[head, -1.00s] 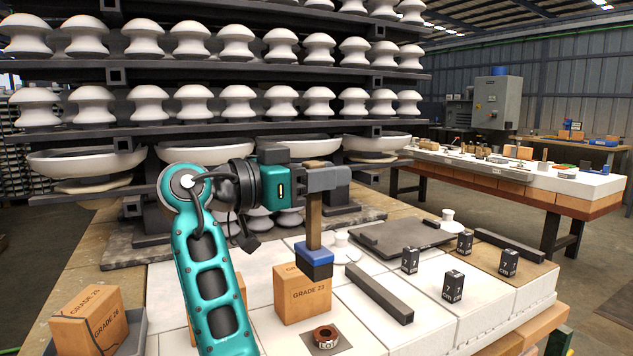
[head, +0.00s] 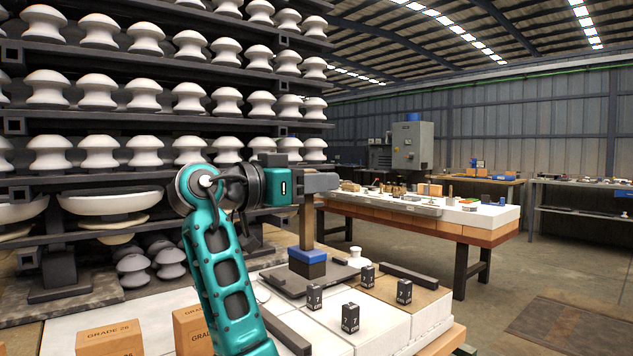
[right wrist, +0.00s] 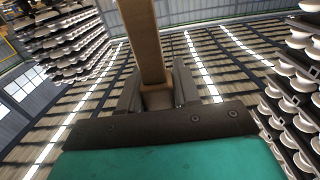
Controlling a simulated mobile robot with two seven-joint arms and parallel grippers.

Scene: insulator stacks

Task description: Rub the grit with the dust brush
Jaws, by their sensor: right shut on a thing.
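My right gripper (head: 318,183) is shut on the dust brush, which has a brown handle (head: 306,222), a blue band (head: 308,255) and dark bristles. The brush hangs upright, bristles down. In the right wrist view the brown handle (right wrist: 142,40) stands between the two fingers of the gripper (right wrist: 157,92). In the head view the bristles overlap a dark flat plate (head: 283,284) on the white-topped table; I cannot tell whether they touch it. I cannot make out any grit. My left gripper is not in view.
Small black blocks marked 7 (head: 350,318) stand at the right, near a dark bar (head: 408,276). Another bar (head: 288,334) and brown GRADE blocks (head: 110,340) are in front. Racks of white insulators (head: 120,95) rise behind. A second table (head: 470,215) stands beyond open floor.

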